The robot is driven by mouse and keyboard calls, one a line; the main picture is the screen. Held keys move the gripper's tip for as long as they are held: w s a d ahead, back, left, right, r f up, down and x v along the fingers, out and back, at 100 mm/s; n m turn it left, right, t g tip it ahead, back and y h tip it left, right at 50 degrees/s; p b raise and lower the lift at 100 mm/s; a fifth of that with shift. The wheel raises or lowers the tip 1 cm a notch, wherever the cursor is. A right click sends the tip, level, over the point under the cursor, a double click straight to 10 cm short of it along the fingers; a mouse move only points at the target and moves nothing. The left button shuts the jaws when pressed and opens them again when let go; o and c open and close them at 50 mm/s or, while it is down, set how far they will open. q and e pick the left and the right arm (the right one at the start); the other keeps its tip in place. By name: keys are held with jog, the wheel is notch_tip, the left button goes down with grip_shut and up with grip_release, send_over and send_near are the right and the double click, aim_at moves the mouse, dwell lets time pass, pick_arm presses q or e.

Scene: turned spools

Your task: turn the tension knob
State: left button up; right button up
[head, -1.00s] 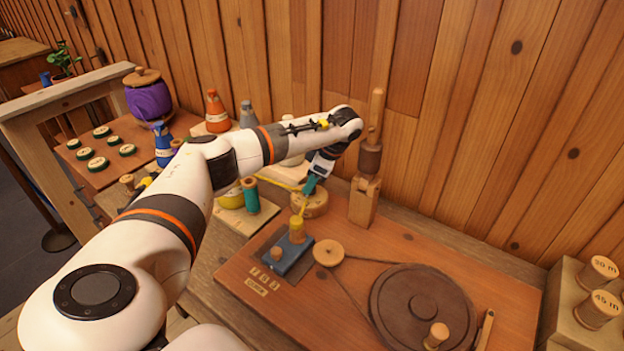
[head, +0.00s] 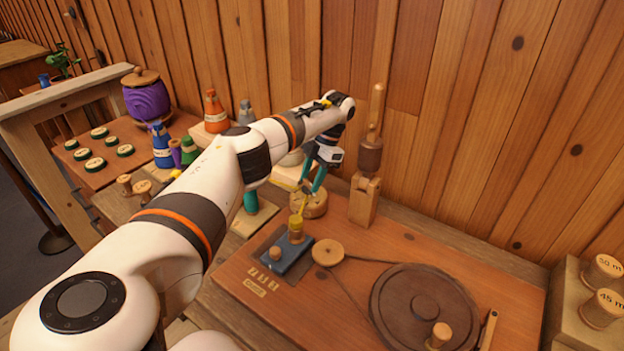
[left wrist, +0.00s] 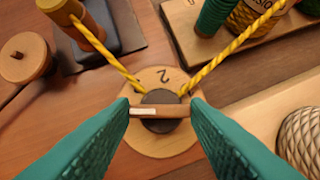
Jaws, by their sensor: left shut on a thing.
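The tension knob (left wrist: 160,111) is a dark round hub with a wooden bar across it, on a round wooden dial (left wrist: 158,142) marked "2". In the left wrist view the bar lies between the two teal fingertips of my left gripper (left wrist: 160,108), which is shut on it. Yellow thread (left wrist: 115,68) runs from both sides to the hub. In the head view the wooden dial (head: 315,206) shows below my left gripper (head: 311,190), and the fingers largely hide the knob. My right gripper is not in view.
A blue block (head: 288,258) with a yellow-thread spool (head: 296,230) stands just in front of the dial. A wooden post (head: 364,198) stands close on its right. A belt-driven brown wheel (head: 422,303) lies at front right. A teal spool (left wrist: 215,17) is nearby.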

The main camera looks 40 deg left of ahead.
pick_arm(q)
jog(key=shift+n+h, duration=0.3)
jog(key=shift+n, duration=0.3)
jog(key=shift+a, duration=0.1)
jog(key=o, duration=1)
jog(key=shift+r, duration=0.1)
notch_tip(320, 180, up, 10)
jog(key=shift+f, duration=0.1)
